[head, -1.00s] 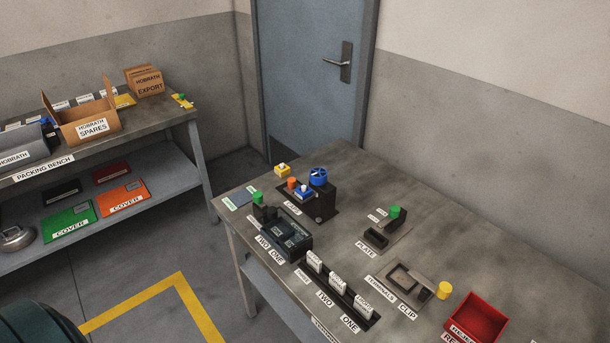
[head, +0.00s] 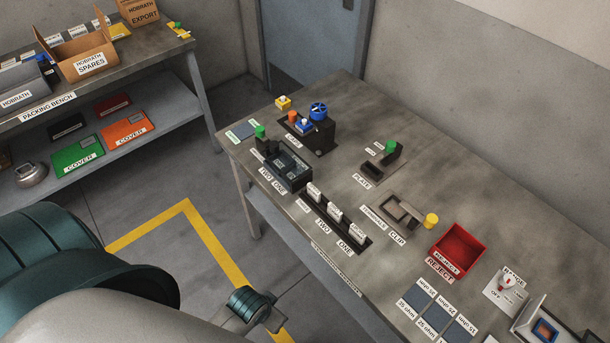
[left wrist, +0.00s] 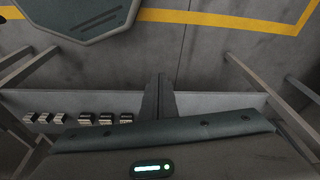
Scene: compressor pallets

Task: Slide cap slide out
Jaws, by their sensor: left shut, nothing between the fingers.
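On the workbench (head: 400,290), a black block with a blue handwheel (head: 318,110) carries an orange knob (head: 292,117) and a blue-and-white piece (head: 304,125). A dark fixture (head: 289,168) labelled TWO and ONE stands in front of it, with a green knob (head: 260,131) at its back corner. The fixture marked PLATE (head: 380,165) has a green knob (head: 391,146). I cannot tell which part is the cap slide. My left gripper (left wrist: 160,82) is shut and empty in the left wrist view, above the floor and a low shelf. My right gripper is out of view.
A rack of white labelled pieces (head: 335,214), a terminals and clip fixture (head: 400,211) with a yellow knob (head: 431,220) and a red reject bin (head: 459,247) stand on the bench. The packing bench (head: 120,75) is at the left. Floor lies between the benches.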

